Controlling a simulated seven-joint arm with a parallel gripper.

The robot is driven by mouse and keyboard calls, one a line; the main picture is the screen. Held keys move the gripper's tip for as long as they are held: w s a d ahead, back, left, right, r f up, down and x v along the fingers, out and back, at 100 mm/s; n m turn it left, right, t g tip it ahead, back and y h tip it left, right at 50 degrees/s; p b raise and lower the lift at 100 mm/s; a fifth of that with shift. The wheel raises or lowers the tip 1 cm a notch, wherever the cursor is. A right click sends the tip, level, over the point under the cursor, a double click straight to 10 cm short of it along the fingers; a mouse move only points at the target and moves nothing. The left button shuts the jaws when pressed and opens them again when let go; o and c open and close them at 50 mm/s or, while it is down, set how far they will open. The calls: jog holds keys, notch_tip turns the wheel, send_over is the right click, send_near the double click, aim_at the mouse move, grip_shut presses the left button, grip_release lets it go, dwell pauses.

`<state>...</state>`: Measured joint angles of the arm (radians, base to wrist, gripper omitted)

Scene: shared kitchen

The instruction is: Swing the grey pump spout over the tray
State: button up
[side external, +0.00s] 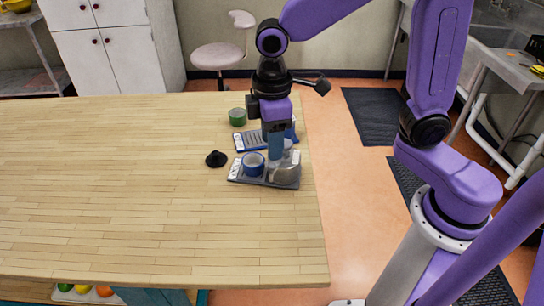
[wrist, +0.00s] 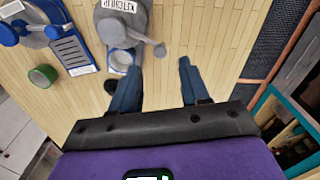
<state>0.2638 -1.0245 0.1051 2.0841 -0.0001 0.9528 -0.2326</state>
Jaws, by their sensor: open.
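The grey pump (side external: 287,177) stands at the right end of its base near the table's right edge. Its rounded body also shows at the top of the wrist view (wrist: 120,22). A short grey spout with a rounded end (wrist: 159,49) juts from it toward the gap between my fingers. The grey tray (side external: 237,176) lies to its left, with a blue-rimmed cup (side external: 253,160) on it. My gripper (wrist: 160,62) is open and empty, with its fingers pointing down close above the pump. In the side view, my gripper (side external: 276,150) partly hides the spout.
A blue pump (wrist: 28,22) with a slotted tray (wrist: 71,52) stands beside the grey one. A green cup (side external: 237,117) and a small black cone-shaped object (side external: 216,158) are nearby. The table (side external: 120,190) is clear to the left and front; its edge is close on the right.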

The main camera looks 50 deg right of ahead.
aim_at(272, 164)
jog(key=shift+f, duration=2.65)
grip_shut()
